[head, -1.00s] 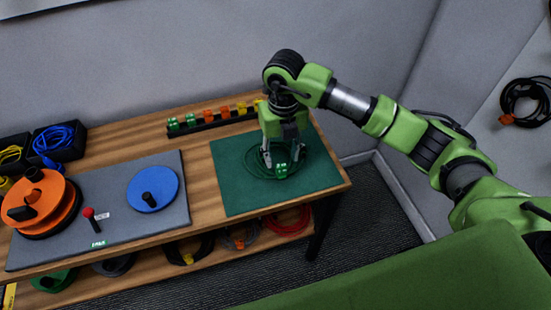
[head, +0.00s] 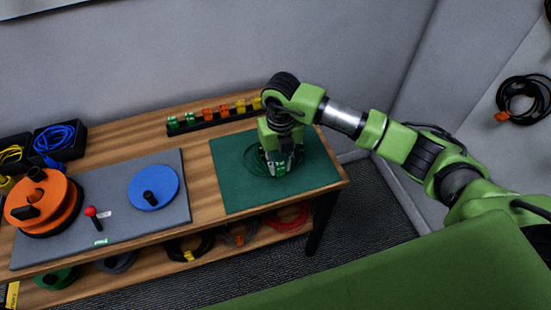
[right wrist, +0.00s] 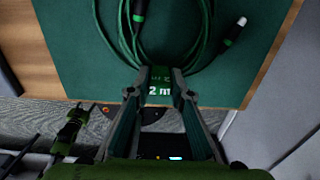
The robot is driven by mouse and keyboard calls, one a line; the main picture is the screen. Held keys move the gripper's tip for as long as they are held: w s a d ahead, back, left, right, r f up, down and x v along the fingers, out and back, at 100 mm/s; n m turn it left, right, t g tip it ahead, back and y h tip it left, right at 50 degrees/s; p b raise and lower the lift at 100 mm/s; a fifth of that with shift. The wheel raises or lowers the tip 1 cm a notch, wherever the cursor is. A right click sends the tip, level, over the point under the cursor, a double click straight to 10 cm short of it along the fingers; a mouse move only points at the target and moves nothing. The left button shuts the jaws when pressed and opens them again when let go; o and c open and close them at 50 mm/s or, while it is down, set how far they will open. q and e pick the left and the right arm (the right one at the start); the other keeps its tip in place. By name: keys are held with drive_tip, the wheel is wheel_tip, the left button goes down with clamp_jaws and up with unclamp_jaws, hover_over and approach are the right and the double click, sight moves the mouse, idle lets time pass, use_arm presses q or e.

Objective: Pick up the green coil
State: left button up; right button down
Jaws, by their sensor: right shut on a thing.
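The green coil (head: 251,157) lies on the dark green mat (head: 232,197) at the right of the table. Its loops also show in the right wrist view (right wrist: 208,35), with two dark plug ends, one with a pale tip. My right gripper (head: 282,170) points down over the coil's near side. In the right wrist view its fingers (right wrist: 160,90) are shut on the coil's green tag, marked "2 m". The coil appears to lie on the mat still. The fingers hide part of the tag and loops. My left gripper is not seen in the head view.
A grey mat (head: 120,224) holds an orange reel (head: 57,205), a blue disc (head: 165,180) and a red-knobbed stick (head: 91,211). A dark rack (head: 218,118) with coloured clips stands at the back. Bins with cables stand at left. More coils lie on the lower shelf.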

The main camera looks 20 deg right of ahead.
drive_tip(key=shift+r, duration=0.15)
drive_tip(key=shift+r, duration=0.3)
wheel_tip(320, 180, up, 2)
drive_tip(key=shift+w+r+b, duration=0.1)
drive_tip(key=shift+b, duration=0.65)
drive_tip(key=s+a+r+b, duration=0.2)
drive_tip(key=s+a+r, duration=0.5)
drive_tip(key=a+r, duration=0.3)
drive_tip(key=shift+a+b, duration=0.35)
drive_tip(key=shift+a, duration=0.8)
